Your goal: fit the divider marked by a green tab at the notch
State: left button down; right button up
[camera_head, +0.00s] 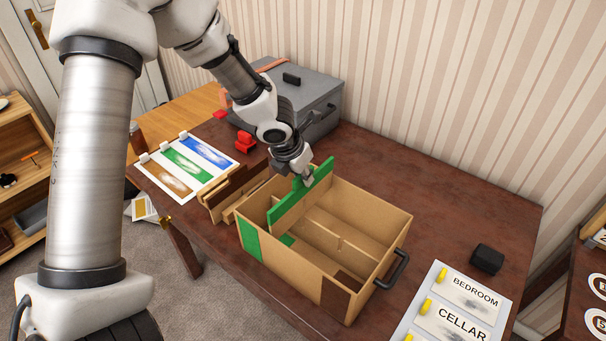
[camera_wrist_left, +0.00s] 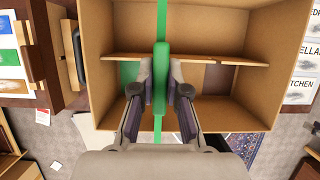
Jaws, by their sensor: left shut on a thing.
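My left gripper (camera_head: 303,180) is shut on a divider with a green top strip (camera_head: 318,188), and its cardboard-coloured panel shows below the strip. In the left wrist view the green strip (camera_wrist_left: 161,78) stands between the two fingers of the gripper (camera_wrist_left: 161,92). The divider is upright over the left part of an open cardboard box (camera_head: 372,212). The box has a green patch (camera_head: 249,239) and a brown patch (camera_head: 335,299) on its near side, and a lengthwise inner wall (camera_head: 345,246). I cannot tell whether the divider's lower edge sits in a notch. My right gripper is not in view.
Several other dividers (camera_head: 232,190) stand left of the box. A sheet with blue, green and brown stripes (camera_head: 187,164), a grey case (camera_head: 318,98), a red object (camera_head: 245,140), a black block (camera_head: 487,259) and a label board (camera_head: 462,308) lie around it. A black handle (camera_head: 398,268) sticks out right.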

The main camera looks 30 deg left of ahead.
aim_at(302, 199)
pick_arm(q)
jog(key=shift+f, duration=0.15)
jog(key=shift+f+b, duration=0.35)
jog(key=shift+b, duration=0.1)
jog(key=shift+f+b, duration=3.45)
jog(key=shift+f, duration=0.3)
jog(key=c, duration=1.1)
grip_release()
